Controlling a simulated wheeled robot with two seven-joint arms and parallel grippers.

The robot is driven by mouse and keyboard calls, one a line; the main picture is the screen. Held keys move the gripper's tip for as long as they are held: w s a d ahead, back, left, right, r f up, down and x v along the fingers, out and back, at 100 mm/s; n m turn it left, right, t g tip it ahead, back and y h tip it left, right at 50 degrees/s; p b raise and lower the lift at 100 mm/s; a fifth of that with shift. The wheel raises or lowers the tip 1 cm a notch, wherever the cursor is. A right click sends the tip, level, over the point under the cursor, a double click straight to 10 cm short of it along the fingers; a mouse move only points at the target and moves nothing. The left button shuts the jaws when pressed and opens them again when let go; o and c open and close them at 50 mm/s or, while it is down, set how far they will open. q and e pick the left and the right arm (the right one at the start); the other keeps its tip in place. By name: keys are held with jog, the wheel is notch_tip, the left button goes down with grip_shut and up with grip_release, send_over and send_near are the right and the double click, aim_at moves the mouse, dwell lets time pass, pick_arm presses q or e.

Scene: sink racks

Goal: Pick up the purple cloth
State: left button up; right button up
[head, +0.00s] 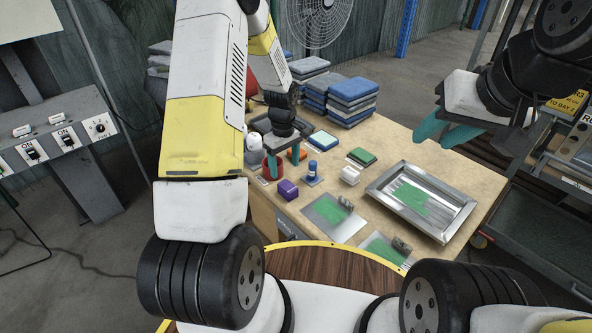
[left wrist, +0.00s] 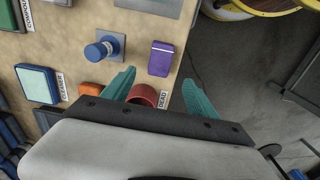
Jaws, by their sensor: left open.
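The purple cloth (head: 288,190) looks like a small folded block near the front left edge of the wooden table. In the left wrist view the purple cloth (left wrist: 161,58) lies just beyond the fingertips, within the gap between them. My left gripper (head: 282,170) is open and empty, fingers pointing down, behind the cloth in the head view. Its two teal fingers also show in the left wrist view (left wrist: 158,84). My right gripper (head: 440,134) hangs at the right, above and behind the metal tray, with its teal fingers apart and nothing between them.
A red cup (left wrist: 142,95) stands by the left fingers. A blue-topped stamp-like object (head: 312,170) is right of the cloth. A metal tray (head: 461,189) with green material is farther right. Stacked folded cloths (head: 352,92) stand at the back.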

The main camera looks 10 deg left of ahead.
aim_at(288, 186)
pick_arm(q)
jog(key=f, duration=0.6)
jog(key=d+f, duration=0.1)
jog(key=f, duration=0.2)
jog(key=shift+s+f, duration=0.2)
jog(key=shift+f, duration=0.1)
jog(key=shift+c, duration=0.2)
jog(key=c, duration=1.4)
